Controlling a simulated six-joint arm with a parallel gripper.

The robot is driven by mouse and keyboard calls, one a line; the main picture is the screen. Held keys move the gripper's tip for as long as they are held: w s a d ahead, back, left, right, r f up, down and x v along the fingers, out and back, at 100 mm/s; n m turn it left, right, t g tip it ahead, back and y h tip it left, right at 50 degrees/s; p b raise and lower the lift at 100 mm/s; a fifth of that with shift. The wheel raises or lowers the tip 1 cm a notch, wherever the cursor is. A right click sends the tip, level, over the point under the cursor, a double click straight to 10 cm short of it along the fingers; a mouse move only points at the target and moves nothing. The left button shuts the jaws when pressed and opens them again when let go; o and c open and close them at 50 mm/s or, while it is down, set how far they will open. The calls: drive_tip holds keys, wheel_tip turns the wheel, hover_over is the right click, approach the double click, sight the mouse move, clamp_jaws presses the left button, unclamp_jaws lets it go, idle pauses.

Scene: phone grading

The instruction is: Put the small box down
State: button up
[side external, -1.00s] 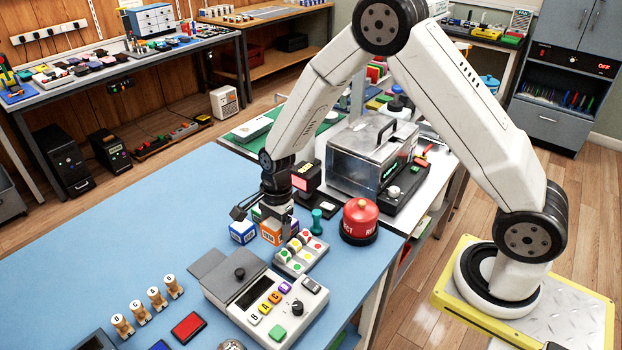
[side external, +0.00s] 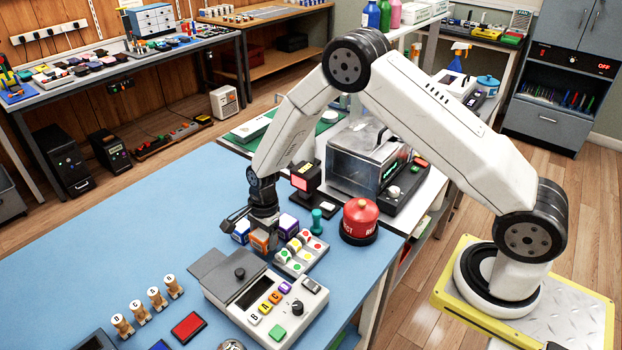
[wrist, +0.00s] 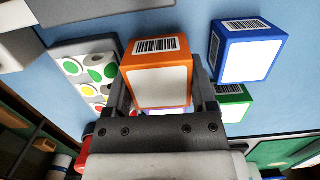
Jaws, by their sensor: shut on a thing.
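A small orange box (side external: 259,240) with a barcode and a white label is held between the fingers of my gripper (side external: 262,226). In the wrist view the orange box (wrist: 158,82) fills the gap between the two fingers (wrist: 160,95). It is low over the blue table; I cannot tell whether its base touches the surface. A blue box (side external: 240,231) is just left of it in the side view and shows in the wrist view (wrist: 247,52) at the right. A purple box (side external: 289,224) stands to the right, mostly hidden behind the orange box in the wrist view.
A green box (wrist: 235,104) is beside the blue box in the wrist view. A tray of coloured dots (side external: 300,252), a grey keyed device (side external: 270,300) and a red domed button (side external: 360,218) stand close by. The blue table (side external: 130,225) is clear to the left.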

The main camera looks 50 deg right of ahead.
drive_tip(key=shift+f, duration=1.05)
drive_tip(key=shift+f, duration=0.15)
drive_tip(key=o, duration=1)
drive_tip(key=shift+d+r, duration=0.25)
drive_tip(key=shift+r, duration=1.8)
drive_tip(key=shift+d+r, duration=0.25)
drive_tip(key=shift+r, duration=1.8)
drive_tip(key=shift+d+r, duration=0.25)
drive_tip(key=shift+r, duration=1.8)
